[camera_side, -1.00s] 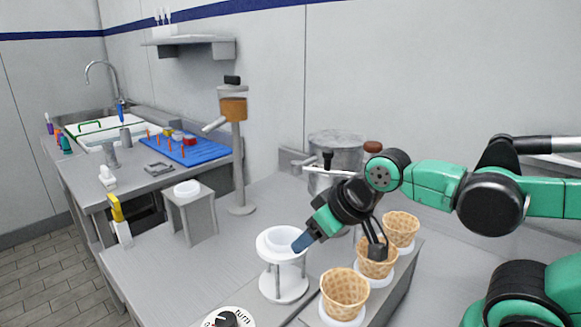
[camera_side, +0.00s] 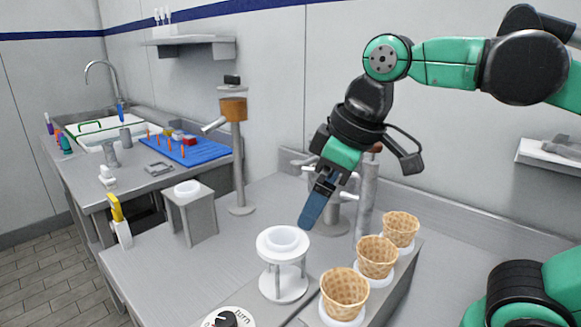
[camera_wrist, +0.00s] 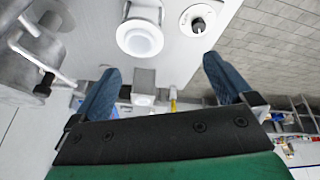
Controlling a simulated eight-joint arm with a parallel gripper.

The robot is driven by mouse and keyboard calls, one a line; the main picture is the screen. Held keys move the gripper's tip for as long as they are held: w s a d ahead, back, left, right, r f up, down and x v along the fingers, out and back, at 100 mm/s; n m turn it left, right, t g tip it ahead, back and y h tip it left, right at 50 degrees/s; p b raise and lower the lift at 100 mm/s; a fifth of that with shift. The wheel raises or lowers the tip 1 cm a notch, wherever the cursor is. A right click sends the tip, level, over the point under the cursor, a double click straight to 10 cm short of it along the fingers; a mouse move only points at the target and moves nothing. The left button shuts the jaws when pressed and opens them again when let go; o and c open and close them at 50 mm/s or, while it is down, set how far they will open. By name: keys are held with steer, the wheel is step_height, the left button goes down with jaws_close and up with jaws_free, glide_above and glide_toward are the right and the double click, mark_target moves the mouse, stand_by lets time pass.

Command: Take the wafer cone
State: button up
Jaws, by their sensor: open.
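Three wafer cones stand in a row in white holders on a grey stand at the right in the side view: a front cone (camera_side: 344,292), a middle cone (camera_side: 376,257) and a back cone (camera_side: 400,228). My gripper (camera_side: 311,218) is above the counter, left of and higher than the cones, with its blue fingers pointing down and to the left. In the wrist view my gripper (camera_wrist: 165,92) shows two blue fingers spread wide with nothing between them. No cone shows in the wrist view.
A white ring stand (camera_side: 283,276) stands just below my fingers; it also shows in the wrist view (camera_wrist: 140,38). A dial marked "turn" (camera_side: 228,320) is at the front edge. A metal machine (camera_side: 330,215) stands behind my gripper. A small grey stand (camera_side: 190,215) is farther left.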

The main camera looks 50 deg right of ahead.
steer(key=s+a+n+g, duration=0.3)
steer(key=s+n+g, duration=0.1)
steer(key=s+n, duration=0.15)
steer(key=n, duration=0.1)
glide_above(345, 285)
steer(key=shift+h, duration=0.3)
step_height(345, 285, down, 4)
steer(key=shift+f, duration=3.05)
steer(key=c, duration=0.7)
